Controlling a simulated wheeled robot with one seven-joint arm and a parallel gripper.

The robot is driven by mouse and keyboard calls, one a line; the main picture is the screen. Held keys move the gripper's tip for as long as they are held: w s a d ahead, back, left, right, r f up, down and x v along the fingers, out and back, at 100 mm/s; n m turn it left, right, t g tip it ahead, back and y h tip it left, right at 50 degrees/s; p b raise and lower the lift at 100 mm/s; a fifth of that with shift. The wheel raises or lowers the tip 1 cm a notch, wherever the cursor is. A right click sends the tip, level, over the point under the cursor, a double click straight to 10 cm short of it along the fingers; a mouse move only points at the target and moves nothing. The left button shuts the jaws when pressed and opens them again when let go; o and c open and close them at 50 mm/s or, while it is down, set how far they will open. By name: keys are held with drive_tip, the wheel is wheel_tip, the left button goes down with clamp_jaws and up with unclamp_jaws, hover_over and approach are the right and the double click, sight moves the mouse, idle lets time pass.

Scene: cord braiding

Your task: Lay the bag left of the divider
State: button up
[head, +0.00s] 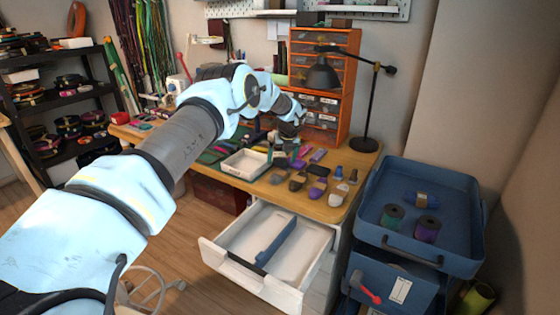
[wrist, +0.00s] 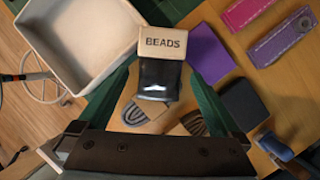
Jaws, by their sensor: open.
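A small dark bag (wrist: 158,80) with a tan header reading BEADS lies between my fingers in the wrist view. My gripper (wrist: 160,95) is open, with one green finger on each side of the bag. In the head view my gripper (head: 285,145) is over the back of the desk, and I cannot pick the bag out there. The blue divider (head: 277,240) runs front to back inside the open white drawer (head: 232,262). The drawer floor on both sides of the divider looks bare.
A white tray (head: 233,168) sits on the desk left of the drawer's line; it also shows in the wrist view (wrist: 60,82). A black lamp (head: 365,120) and a blue cart (head: 425,245) stand to the right.

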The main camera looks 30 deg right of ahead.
drive_tip(key=shift+c, duration=0.4)
drive_tip(key=c, duration=1.3)
drive_tip(key=shift+r, duration=0.1)
drive_tip(key=shift+c, duration=0.9)
